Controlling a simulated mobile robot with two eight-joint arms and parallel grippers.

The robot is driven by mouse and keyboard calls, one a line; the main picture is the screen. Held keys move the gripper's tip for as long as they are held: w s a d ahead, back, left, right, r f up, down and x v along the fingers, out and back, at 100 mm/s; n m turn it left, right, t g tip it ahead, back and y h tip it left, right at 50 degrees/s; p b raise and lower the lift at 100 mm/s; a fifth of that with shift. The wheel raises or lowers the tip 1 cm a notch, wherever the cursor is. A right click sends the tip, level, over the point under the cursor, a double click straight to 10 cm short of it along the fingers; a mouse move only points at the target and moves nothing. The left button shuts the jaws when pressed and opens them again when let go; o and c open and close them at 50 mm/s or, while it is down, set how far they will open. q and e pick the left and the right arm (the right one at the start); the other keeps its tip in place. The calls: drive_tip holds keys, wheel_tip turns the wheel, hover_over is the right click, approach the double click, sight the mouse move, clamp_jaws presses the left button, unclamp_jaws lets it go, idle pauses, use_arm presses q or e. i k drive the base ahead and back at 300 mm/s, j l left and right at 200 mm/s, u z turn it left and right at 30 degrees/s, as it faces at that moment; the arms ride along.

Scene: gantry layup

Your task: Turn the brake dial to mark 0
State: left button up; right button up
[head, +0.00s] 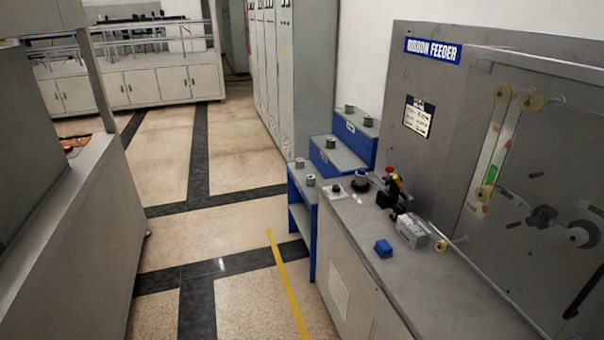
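A black round knob (361,183) sits on the grey counter top near its far end and looks like the brake dial. Its marks and pointer are too small to read from here. The counter belongs to the machine with the blue "RIBBON FEEDER" sign (433,50). Neither of my grippers shows in the head view.
Right of the knob are a small red-topped part (389,170), a grey device (412,231) and a blue block (383,249). Blue stepped shelves (331,157) with several grey spools stand beyond. The tiled aisle (233,225) is clear. A grey cabinet (65,235) borders the left.

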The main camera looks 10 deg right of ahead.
sight(336, 187)
drive_tip(key=i+j+u, duration=0.2)
drive_tip(key=i, duration=1.4)
drive_tip(key=i+z, duration=0.75)
drive_tip(key=i+j+z, duration=0.2)
drive_tip(key=i+z, duration=0.7)
drive_tip(key=z, duration=0.2)
